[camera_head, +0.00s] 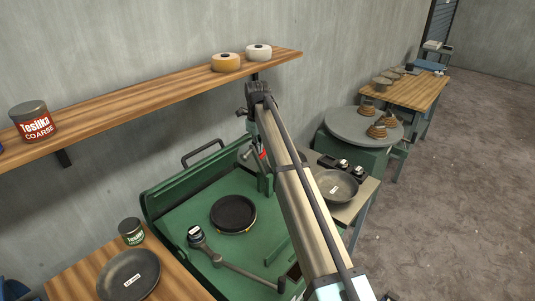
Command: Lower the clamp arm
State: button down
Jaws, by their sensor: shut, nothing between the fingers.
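The green spinning machine (180,203) stands in the middle, with a round black disc (232,213) on its bed. A grey metal bar (245,270) lies low in front of the disc, with a rounded head at its left end and a dark knob at its right. A grey lever-like part (250,156) stands behind the disc, partly hidden by my arm. I cannot tell for sure which part is the clamp arm. The dark end of my arm, with my gripper (258,92), is above the back of the machine, shut and empty. Its fingers are hard to make out.
A wooden shelf (140,98) on the wall holds a red-labelled can (34,122) and two round pots. A wooden table (190,280) at lower left carries a dark bowl (128,275) and a small can. Another bowl (336,186) sits on a side table. Floor is clear at right.

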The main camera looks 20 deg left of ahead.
aim_at(249, 151)
jog(key=shift+s+a+f, duration=0.2)
jog(key=shift+s, duration=0.35)
jog(key=shift+s+a+f, duration=0.15)
jog(key=shift+s+a, duration=0.05)
jog(key=shift+s, duration=0.5)
jog(key=shift+s+a+f, duration=0.2)
jog(key=shift+s+f, duration=0.1)
jog(key=shift+s, duration=0.25)
jog(key=shift+s+a+f, duration=0.2)
jog(key=shift+s+f, duration=0.05)
jog(key=shift+s, duration=0.25)
jog(key=shift+s+a+f, duration=0.2)
jog(key=shift+s+f, duration=0.25)
jog(key=shift+s, duration=0.1)
jog(key=shift+s+a+f, duration=0.2)
jog(key=shift+s+f, duration=0.2)
jog(key=shift+s, duration=0.15)
jog(key=shift+s+a+f+b, duration=0.3)
jog(key=shift+s+f+b, duration=0.1)
jog(key=shift+s+f, duration=0.5)
jog(key=shift+r, duration=0.1)
